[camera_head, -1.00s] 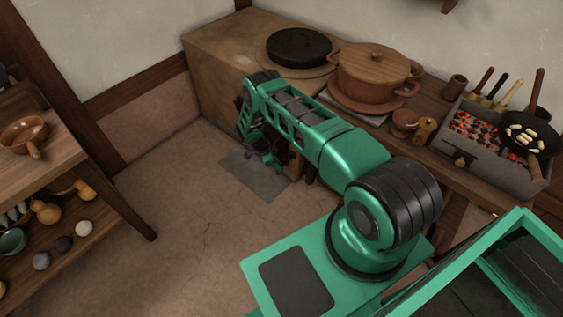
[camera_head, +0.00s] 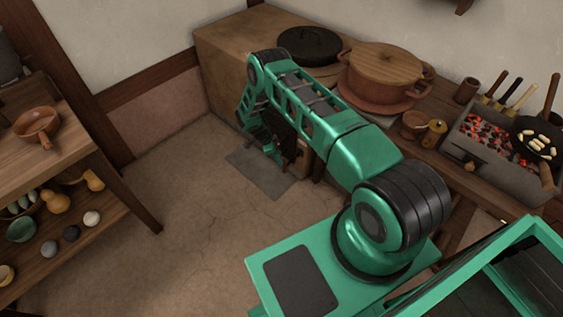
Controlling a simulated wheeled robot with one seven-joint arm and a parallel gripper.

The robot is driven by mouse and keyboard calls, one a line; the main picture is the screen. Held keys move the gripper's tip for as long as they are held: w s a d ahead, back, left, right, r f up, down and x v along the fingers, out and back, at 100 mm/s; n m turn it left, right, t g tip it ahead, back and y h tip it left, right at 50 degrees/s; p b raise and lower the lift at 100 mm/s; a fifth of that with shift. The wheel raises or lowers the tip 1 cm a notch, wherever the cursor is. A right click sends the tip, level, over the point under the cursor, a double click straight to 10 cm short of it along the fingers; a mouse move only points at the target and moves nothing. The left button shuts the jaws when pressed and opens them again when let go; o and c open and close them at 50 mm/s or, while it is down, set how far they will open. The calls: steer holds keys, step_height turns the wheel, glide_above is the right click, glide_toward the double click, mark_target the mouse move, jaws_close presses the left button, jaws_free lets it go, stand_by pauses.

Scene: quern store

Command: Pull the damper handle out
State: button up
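My gripper (camera_head: 271,151) hangs low at the end of my bent green arm, in front of the brown stove block (camera_head: 222,62) and above the grey floor slab. My own arm links cover most of it, so I cannot tell whether its fingers are open or touching anything. No damper handle can be made out clearly at the stove front, where the arm blocks the view. A small wooden knob (camera_head: 470,166) shows on the front of the grey charcoal brazier (camera_head: 490,172) at the right, apart from my gripper.
A black lid (camera_head: 308,44) and a lidded clay pot (camera_head: 385,78) stand on the stove and counter. A pan (camera_head: 537,139) sits over the coals. A wooden shelf (camera_head: 120,180) with bowls stands at the left. The floor (camera_head: 190,225) between is clear.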

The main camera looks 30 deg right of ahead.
steer(key=shift+v, duration=2)
steer(key=shift+w, duration=0.1)
steer(key=s+d+r+n, duration=0.15)
steer(key=d+r, duration=0.25)
steer(key=r, duration=1.2)
steer(key=s+d+r+n, duration=0.1)
steer(key=d+r+n, duration=0.25)
steer(key=r, duration=1.25)
steer(key=s+d+r+n+y, duration=0.1)
steer(key=s+d+r+n, duration=0.2)
steer(key=s+r, duration=1.1)
steer(key=s+a+r+n+y, duration=0.1)
steer(key=s+r, duration=0.3)
steer(key=s, duration=0.5)
steer(key=s+a+r+n+y, duration=0.1)
steer(key=s+a+r+n, duration=0.1)
steer(key=s, duration=0.8)
steer(key=s+a+r+n+t+y, duration=0.1)
steer(key=s+a+r+n, duration=0.1)
steer(key=s+r, duration=0.4)
steer(key=s+n, duration=0.1)
steer(key=s, duration=0.2)
steer(key=shift+s, duration=0.4)
